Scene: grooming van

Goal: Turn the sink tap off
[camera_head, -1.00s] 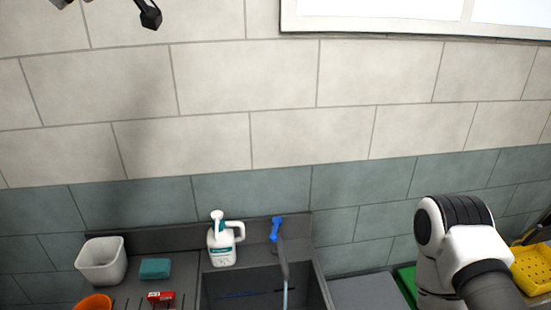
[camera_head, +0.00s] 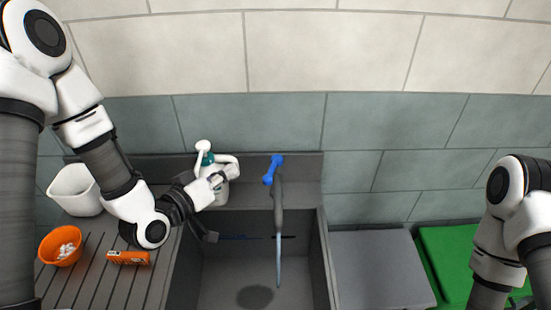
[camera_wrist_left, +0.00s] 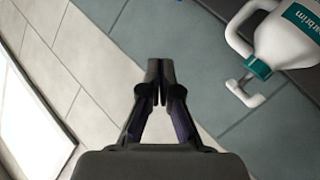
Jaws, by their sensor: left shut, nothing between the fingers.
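The sink tap has a blue lever (camera_head: 273,168) on top of a grey spout (camera_head: 279,205). A pale blue stream of water (camera_head: 279,262) runs from it into the dark sink basin (camera_head: 312,260). My left gripper (camera_head: 219,178) reaches in from the left, in front of the white jug and left of the tap lever, apart from the lever. In the left wrist view its fingers (camera_wrist_left: 158,82) are shut and empty.
A white pump jug with a teal label (camera_head: 222,190) stands behind the sink; it also shows in the left wrist view (camera_wrist_left: 280,45). Left are a white tub (camera_head: 75,190), an orange bowl (camera_head: 60,247) and an orange box (camera_head: 128,257). A grey panel (camera_head: 375,270) and green surface (camera_head: 450,255) lie right.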

